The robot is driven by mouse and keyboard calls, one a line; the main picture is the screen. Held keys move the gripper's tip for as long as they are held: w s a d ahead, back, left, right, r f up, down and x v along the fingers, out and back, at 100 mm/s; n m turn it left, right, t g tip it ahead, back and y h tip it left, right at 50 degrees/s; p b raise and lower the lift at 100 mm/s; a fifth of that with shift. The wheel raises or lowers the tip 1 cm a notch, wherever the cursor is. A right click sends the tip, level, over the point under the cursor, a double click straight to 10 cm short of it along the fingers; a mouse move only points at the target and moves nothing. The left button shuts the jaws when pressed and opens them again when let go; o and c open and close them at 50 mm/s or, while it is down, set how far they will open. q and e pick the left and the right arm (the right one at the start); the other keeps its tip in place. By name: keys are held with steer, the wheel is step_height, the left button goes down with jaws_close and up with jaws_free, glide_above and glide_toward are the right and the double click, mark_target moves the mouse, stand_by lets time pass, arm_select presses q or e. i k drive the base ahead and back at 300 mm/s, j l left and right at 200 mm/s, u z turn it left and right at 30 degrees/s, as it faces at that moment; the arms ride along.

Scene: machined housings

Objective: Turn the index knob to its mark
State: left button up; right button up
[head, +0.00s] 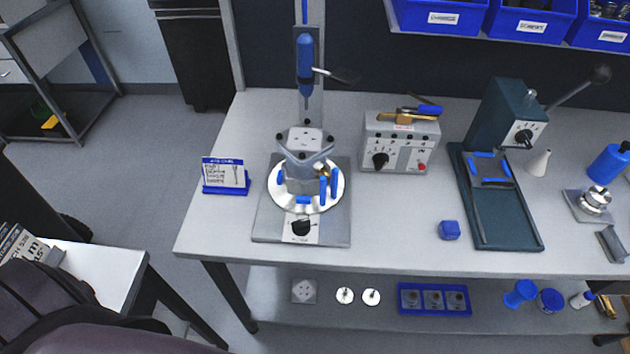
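A grey fixture base (268,226) stands on the workbench, with a round silver turntable (278,192) on it. A machined grey housing (300,172) sits upright on the turntable, among blue clamps. A black knob (302,227) is on a pale dial plate at the base's front edge; it looks like the index knob. Its marks are too small to read. Other black knobs are on the grey control box (380,159) and on the green press (523,137). Neither of my grippers is in view.
A blue screwdriver (305,60) hangs above the housing. The bench (395,225) is clear between fixture and cube. A lower shelf holds discs and a blue tray (402,309).

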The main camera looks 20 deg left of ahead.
mark_target(301, 227)
steer(key=j+u, duration=0.1)
steer(key=u, duration=0.2)
steer(key=k+j+u, duration=0.1)
steer(key=u, duration=0.2)
steer(key=l+u, duration=0.15)
steer(key=i+l, duration=0.05)
steer(key=l, duration=0.05)
